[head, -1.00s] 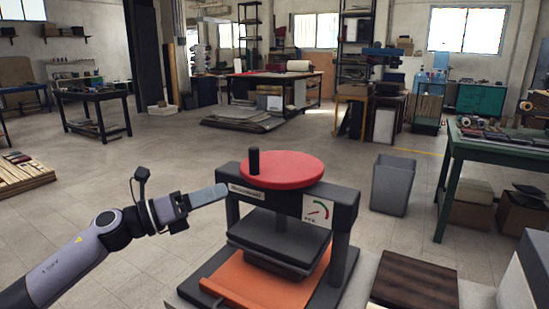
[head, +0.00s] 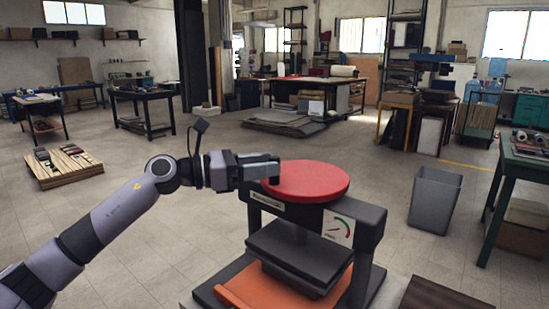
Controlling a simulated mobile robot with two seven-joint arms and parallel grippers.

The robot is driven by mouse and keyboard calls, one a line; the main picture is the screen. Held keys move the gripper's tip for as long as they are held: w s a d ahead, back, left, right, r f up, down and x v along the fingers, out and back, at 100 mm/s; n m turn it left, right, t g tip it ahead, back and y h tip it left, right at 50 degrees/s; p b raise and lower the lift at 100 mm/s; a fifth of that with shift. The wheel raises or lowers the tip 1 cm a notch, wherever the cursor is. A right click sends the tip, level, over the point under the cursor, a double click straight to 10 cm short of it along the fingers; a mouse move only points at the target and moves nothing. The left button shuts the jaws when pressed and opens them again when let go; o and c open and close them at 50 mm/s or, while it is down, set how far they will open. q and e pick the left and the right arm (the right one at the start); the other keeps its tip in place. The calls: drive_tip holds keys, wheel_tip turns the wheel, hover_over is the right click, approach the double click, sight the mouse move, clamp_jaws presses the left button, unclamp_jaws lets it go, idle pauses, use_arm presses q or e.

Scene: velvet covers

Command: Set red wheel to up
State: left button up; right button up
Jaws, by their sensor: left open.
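The red wheel (head: 309,181) lies flat on top of a dark press frame (head: 366,226). A black plate (head: 300,250) hangs inside the frame above an orange sheet (head: 245,291) on the base. A white gauge (head: 338,228) with a green and red arc is on the frame's front right. My left gripper (head: 266,168) is open at the wheel's far left edge. My right gripper is out of view.
A dark brown block (head: 440,294) lies right of the press. A grey bin (head: 435,199) stands on the floor behind it, near a green table (head: 528,150). A low wooden pallet (head: 63,168) is at left. The floor behind the press is mostly clear.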

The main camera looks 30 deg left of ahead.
use_arm(q)
drive_tip(key=shift+p+x, duration=0.35)
drive_tip(key=shift+x, duration=0.8)
drive_tip(key=shift+w+d, duration=0.1)
clamp_jaws()
